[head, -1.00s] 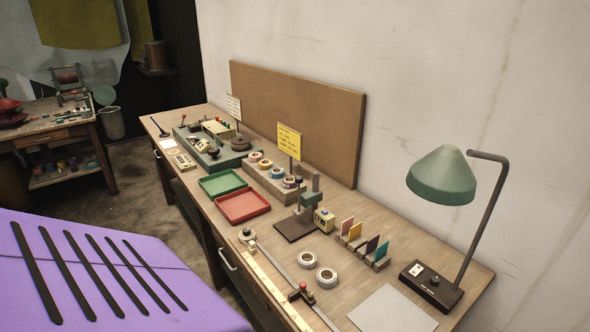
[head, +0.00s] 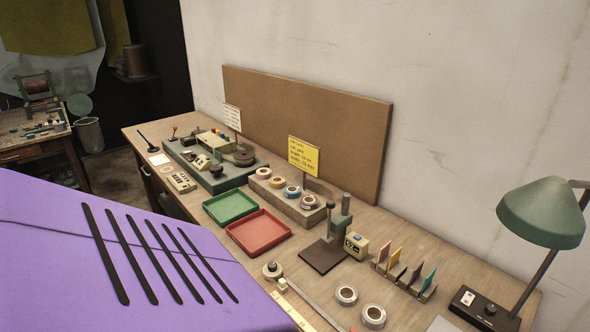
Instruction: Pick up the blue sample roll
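The blue sample roll (head: 292,192) sits in a row of small tape rolls on a low rack (head: 285,205) behind the trays. A tan roll (head: 263,173) and an orange roll (head: 277,182) are to its left, and a purplish roll (head: 308,202) is to its right. It looks blue around a pale core, small at this distance. Neither of my grippers is in view, so nothing shows near the rolls.
A green tray (head: 230,219) and a red tray (head: 258,247) lie in front of the rack. A yellow sign (head: 303,155) stands behind it. A dark-based stand (head: 323,255) is to the right. A winding machine (head: 205,177) is to the left, and a green lamp (head: 541,212) at far right.

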